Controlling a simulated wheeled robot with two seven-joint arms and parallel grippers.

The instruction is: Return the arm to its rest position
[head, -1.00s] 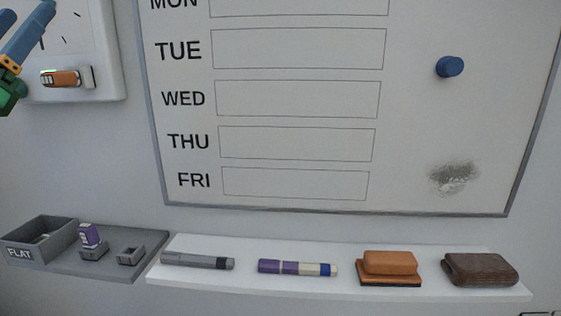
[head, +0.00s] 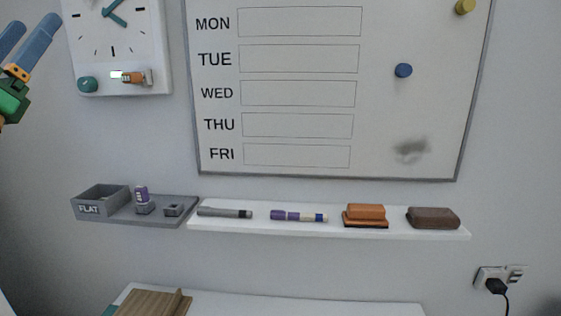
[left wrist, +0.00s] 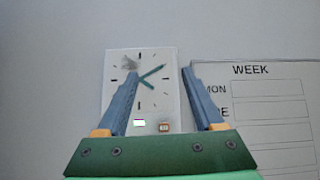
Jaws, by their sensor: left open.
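My left gripper (head: 30,42) is at the left edge of the head view, with blue fingers, orange joints and a green body. It is open and empty. In the left wrist view its two fingers (left wrist: 160,98) stand wide apart, with the white wall clock (left wrist: 152,68) behind the gap. In the head view the clock (head: 118,45) hangs to the right of the gripper, apart from it. An orange battery-like piece (head: 133,78) sits at the clock's lower part beside a small lit spot. My right gripper is not in view.
A whiteboard (head: 375,130) with weekday rows carries a blue magnet (head: 403,70) and a dark smudge. Below, a white shelf (head: 330,228) holds markers, an orange eraser (head: 365,215) and a brown block (head: 433,217). A grey tray (head: 185,217) with a FLAT bin adjoins it. An outlet (head: 497,278) is lower right.

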